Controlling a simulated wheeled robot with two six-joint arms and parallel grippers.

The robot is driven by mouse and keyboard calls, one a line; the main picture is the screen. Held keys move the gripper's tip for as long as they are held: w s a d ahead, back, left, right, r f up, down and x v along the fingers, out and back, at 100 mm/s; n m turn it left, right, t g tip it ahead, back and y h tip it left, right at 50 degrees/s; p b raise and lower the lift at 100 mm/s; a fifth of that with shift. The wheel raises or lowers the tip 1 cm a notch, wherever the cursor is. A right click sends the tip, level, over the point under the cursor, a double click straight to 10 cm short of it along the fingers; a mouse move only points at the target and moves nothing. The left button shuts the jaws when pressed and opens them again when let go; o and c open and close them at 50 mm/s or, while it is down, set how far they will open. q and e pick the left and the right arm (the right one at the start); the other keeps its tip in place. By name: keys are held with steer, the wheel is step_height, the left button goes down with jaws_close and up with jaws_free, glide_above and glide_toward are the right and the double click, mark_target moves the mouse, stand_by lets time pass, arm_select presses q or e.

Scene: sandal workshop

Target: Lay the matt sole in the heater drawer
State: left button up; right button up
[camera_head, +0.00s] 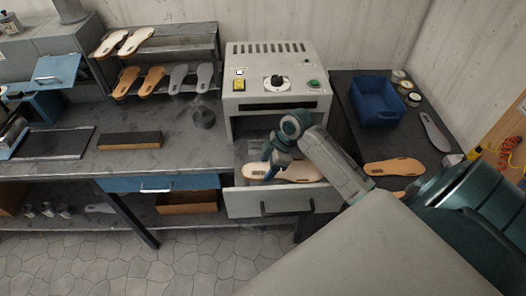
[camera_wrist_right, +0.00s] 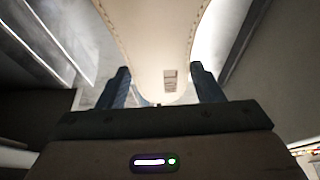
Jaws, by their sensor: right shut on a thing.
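A light tan sole (camera_head: 300,172) is in or just over the open heater drawer (camera_head: 272,203), lying lengthwise across it. My right gripper (camera_head: 270,166) reaches down into the drawer and is shut on this sole near its left end. In the right wrist view the sole (camera_wrist_right: 155,35) runs between the two blue fingers of my right gripper (camera_wrist_right: 161,88), with a small dark label mark on it. The frames do not show clearly whether the sole touches the drawer floor, or whether its face is matt. My left gripper is out of view.
The heater (camera_head: 280,90) stands behind the drawer. On the right bench are a blue bin (camera_head: 377,102), another tan sole (camera_head: 394,166) and a grey sole (camera_head: 434,131). A rack (camera_head: 165,55) with several soles stands at left. My right arm covers the drawer's right side.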

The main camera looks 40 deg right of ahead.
steer(key=shift+f, duration=0.2)
stand_by(0.6)
steer(key=o, duration=1.2)
steer(key=b+v, duration=0.3)
steer(key=v, duration=0.8)
steer(key=shift+b, duration=0.3)
steer(key=shift+a, duration=0.1)
